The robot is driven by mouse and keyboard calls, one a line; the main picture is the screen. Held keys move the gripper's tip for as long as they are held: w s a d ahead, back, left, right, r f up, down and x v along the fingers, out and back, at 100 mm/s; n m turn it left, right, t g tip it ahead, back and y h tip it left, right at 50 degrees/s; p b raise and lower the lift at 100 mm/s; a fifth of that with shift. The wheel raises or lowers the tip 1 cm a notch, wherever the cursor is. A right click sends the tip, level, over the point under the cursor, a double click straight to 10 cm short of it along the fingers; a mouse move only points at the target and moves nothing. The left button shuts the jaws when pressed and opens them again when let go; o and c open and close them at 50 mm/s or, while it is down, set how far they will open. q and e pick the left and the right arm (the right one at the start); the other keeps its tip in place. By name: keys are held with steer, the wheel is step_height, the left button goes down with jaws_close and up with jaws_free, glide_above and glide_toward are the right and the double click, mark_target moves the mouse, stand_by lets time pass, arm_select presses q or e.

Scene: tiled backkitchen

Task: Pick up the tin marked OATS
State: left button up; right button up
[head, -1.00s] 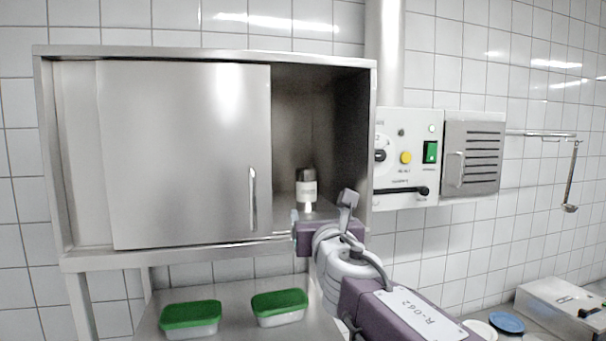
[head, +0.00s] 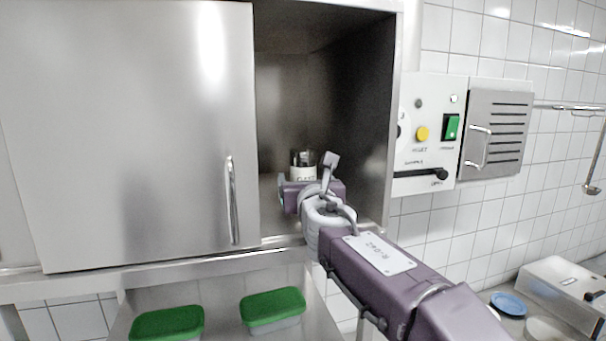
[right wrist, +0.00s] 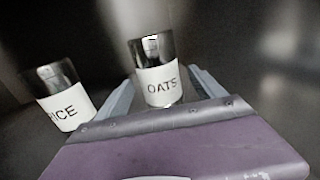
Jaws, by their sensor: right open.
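The tin marked OATS (right wrist: 158,82) is a shiny metal tin with a white label. In the right wrist view it stands between the two spread fingers of my right gripper (right wrist: 165,92), which is open. I cannot tell whether either finger touches it. In the head view a white-labelled tin (head: 302,172) stands inside the cupboard, its lower part hidden behind my right gripper (head: 308,190). A second tin (right wrist: 62,98), its label showing "ICE", stands left of the OATS tin in the right wrist view. My left gripper is not in view.
The cupboard's sliding door (head: 130,140) covers the left side; the right side is open. The cupboard's right wall (head: 368,120) is close to my right arm. Below, two green-lidded boxes (head: 168,323) (head: 273,306) stand on a steel surface. A control panel (head: 425,150) is to the right.

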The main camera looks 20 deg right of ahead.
mark_target(301, 172)
steer(key=w, duration=0.1)
steer(key=w+p, duration=0.1)
steer(key=w, duration=0.3)
steer(key=shift+w+d, duration=0.1)
steer(key=shift+d, duration=0.25)
steer(key=shift+s+r, duration=0.1)
steer(key=shift+s, duration=0.25)
steer(key=shift+w, duration=0.25)
jaws_close()
